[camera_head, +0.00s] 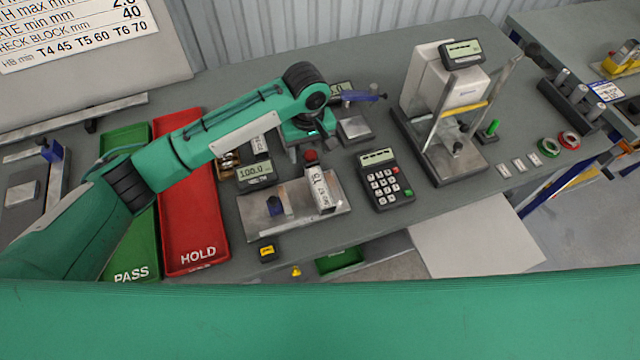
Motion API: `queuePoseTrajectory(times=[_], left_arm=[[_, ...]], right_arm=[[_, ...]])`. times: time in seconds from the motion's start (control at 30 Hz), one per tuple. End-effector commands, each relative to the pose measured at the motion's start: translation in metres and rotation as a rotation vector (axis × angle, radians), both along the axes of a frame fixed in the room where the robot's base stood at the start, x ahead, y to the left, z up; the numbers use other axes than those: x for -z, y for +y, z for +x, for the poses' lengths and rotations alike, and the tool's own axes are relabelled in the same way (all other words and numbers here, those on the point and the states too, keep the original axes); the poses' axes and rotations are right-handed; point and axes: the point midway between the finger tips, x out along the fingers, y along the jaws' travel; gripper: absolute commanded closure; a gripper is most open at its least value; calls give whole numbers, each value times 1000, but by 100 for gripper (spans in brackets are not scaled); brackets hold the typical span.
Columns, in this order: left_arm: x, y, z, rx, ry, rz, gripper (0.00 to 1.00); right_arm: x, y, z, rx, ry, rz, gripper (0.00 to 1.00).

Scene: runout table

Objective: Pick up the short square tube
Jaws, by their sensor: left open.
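My left arm reaches in from the left over the table, and my left gripper (302,140) points down above the middle of the bench, open. It is behind the metal plate (256,222). A small grey and dark blue piece (275,206) stands on this plate; I cannot tell whether it is the short square tube. Beside it on the plate is a pale upright piece with a lettered label (320,190). The gripper and forearm hide part of the bench behind them. My right gripper is not in view.
A green PASS tray (127,240) and a red HOLD tray (190,225) lie at the left. A display reading 100.0 (254,172) and a keypad unit (384,183) flank the plate. A white-bodied bench device (428,75) stands at the right. Bare bench lies behind it.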

Motion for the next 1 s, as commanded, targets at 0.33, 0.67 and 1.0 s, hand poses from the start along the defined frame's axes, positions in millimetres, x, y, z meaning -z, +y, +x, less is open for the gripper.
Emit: queuePoseTrajectory(times=[0.33, 0.67, 1.0], left_arm=[[37, -1, 0, 0, -1, 0, 38], [77, -7, -1, 0, 2, 2, 38], [88, -7, -1, 0, -1, -1, 38]], right_arm=[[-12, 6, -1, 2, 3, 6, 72], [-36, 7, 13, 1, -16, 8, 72], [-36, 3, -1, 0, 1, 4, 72]])
